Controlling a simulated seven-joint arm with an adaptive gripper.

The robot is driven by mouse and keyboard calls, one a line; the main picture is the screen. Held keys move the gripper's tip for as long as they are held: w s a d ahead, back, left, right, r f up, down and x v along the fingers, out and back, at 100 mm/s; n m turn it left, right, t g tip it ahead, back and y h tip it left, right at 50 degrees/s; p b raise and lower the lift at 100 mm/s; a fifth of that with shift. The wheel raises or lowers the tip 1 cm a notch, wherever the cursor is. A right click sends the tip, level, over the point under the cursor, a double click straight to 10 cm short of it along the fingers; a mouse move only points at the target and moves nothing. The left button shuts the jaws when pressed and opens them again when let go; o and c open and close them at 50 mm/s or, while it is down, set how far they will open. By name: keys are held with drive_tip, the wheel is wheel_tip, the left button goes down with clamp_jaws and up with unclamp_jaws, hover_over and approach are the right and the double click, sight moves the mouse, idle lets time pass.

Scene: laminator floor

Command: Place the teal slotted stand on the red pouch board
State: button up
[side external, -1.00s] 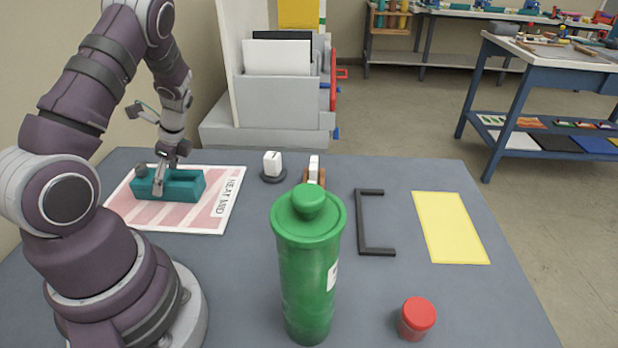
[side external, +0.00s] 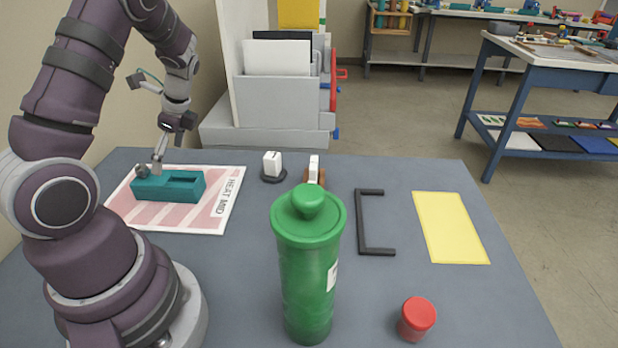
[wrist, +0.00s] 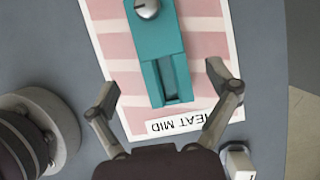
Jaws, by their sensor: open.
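The teal slotted stand (side external: 168,187) lies on the red pouch board (side external: 222,208), a red-and-white striped sheet with "HEAT MID" printed at one end. In the wrist view the teal stand (wrist: 150,42) rests on the board (wrist: 108,50), with a round silver knob on it and its slot toward the lettering. My gripper (side external: 156,168) is above the stand's far left part in the side view, apart from it. In the wrist view my gripper (wrist: 163,88) is open, its fingers spread on either side of the stand with nothing held.
A green lidded canister (side external: 308,265) stands at the front middle. A red-capped jar (side external: 416,319), a black bracket (side external: 363,222) and a yellow sheet (side external: 450,228) lie to the right. A small white block (side external: 272,164) on a dark base sits right of the board.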

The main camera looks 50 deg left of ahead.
drive_tip(key=w+d+r+n+t+h, duration=0.2)
drive_tip(key=w+d+r+n+t, duration=0.25)
drive_tip(key=d+r, duration=0.55)
drive_tip(key=s+d+r+n+t, duration=0.1)
drive_tip(key=d+n+t, duration=0.1)
drive_tip(key=d, duration=0.4)
drive_tip(key=s+d+r+n+t+h, duration=0.1)
drive_tip(key=s+d+r+n+t, duration=0.1)
drive_tip(key=d, duration=0.5)
drive_tip(key=shift+d, duration=0.15)
